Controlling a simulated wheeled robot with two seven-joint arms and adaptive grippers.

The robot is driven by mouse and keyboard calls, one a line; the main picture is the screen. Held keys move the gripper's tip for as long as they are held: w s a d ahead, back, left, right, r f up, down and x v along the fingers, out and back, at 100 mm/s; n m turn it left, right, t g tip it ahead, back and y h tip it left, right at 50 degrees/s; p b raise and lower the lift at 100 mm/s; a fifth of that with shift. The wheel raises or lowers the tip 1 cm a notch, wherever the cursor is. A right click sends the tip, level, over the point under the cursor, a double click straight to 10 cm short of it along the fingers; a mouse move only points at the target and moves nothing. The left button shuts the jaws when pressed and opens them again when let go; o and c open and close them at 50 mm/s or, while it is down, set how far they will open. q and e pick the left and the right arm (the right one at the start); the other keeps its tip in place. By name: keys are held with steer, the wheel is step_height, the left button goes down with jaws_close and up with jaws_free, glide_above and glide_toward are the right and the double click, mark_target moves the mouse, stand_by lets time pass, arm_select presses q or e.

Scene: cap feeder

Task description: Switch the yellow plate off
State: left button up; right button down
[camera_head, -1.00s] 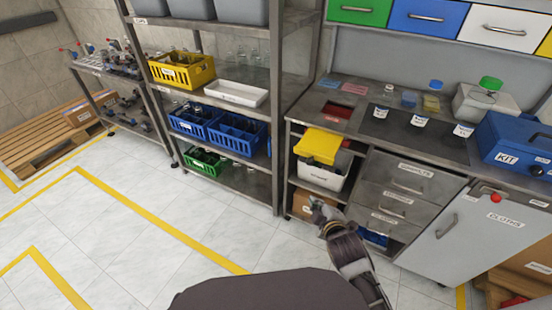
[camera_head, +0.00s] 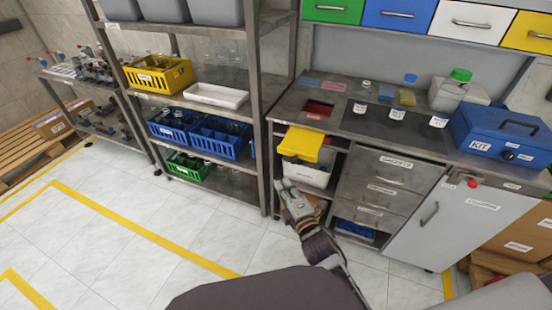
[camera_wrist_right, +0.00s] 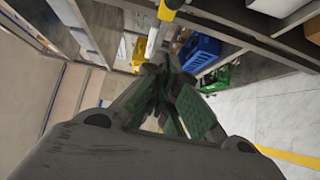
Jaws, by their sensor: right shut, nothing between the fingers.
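A yellow plate-like panel (camera_head: 301,143) slopes over a white bin (camera_head: 309,174) in the open bay under the bench. A yellow piece at the top of the right wrist view (camera_wrist_right: 168,10) looks like the same panel. My right gripper (camera_head: 286,184) is shut and empty, in front of and below the panel, apart from it in the head view. Its fingers also show together in the wrist view (camera_wrist_right: 158,68). I cannot see a switch or light on either. My left gripper is not in view.
Drawers (camera_head: 380,180) and a white cabinet door (camera_head: 437,215) stand right of the bay. A metal shelf (camera_head: 235,183) with yellow, blue and green crates is at left. A blue kit box (camera_head: 500,130) is on the bench. The tiled floor in front is clear.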

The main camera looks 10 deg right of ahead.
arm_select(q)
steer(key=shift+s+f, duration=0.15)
arm_select(e)
steer(key=shift+a+r, duration=0.1)
steer(key=shift+w, duration=0.2)
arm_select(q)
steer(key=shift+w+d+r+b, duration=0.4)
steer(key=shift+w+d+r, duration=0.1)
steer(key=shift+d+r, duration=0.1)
arm_select(e)
steer(key=w, duration=1.2)
steer(key=shift+w+d, duration=0.2)
steer(key=shift+w, duration=0.15)
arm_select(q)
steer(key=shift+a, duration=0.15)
